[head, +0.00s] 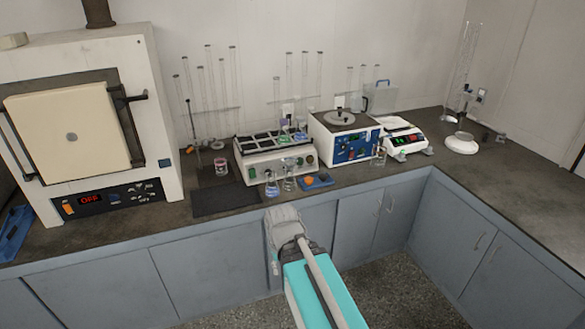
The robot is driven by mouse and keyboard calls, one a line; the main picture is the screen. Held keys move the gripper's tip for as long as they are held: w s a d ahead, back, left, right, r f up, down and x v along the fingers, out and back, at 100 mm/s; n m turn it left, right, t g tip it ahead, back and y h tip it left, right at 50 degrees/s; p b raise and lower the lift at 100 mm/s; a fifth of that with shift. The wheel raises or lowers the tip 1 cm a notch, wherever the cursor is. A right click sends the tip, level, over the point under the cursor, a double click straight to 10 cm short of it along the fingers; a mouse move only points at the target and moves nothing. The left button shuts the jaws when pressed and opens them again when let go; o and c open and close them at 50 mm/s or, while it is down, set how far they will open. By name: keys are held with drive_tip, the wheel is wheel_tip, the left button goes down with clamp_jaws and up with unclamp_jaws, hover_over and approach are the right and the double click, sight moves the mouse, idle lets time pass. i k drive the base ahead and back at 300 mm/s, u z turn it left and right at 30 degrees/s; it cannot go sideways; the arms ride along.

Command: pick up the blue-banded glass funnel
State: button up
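I cannot make out the blue-banded glass funnel for certain. Small glass vessels with coloured contents or bands stand on and before the low white instrument (258,164) at the middle of the counter. One flask (272,189) in front of it shows blue near its base. A clear flask (289,182) stands just right of that one. My arm reaches up from the bottom middle, and its grey end part shows in front of the cupboards, below the counter edge. No gripper fingers can be made out.
A furnace (163,110) with "OFF" on its display stands left. A blue-panelled instrument (345,147) and a balance (408,144) stand right of the low one. A dark mat (222,201) lies near the front edge. The counter (500,175) at right is mostly bare.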

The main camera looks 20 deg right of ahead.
sight(289, 163)
drive_tip(key=u, duration=0.1)
drive_tip(key=i, duration=1)
drive_tip(key=z, duration=0.05)
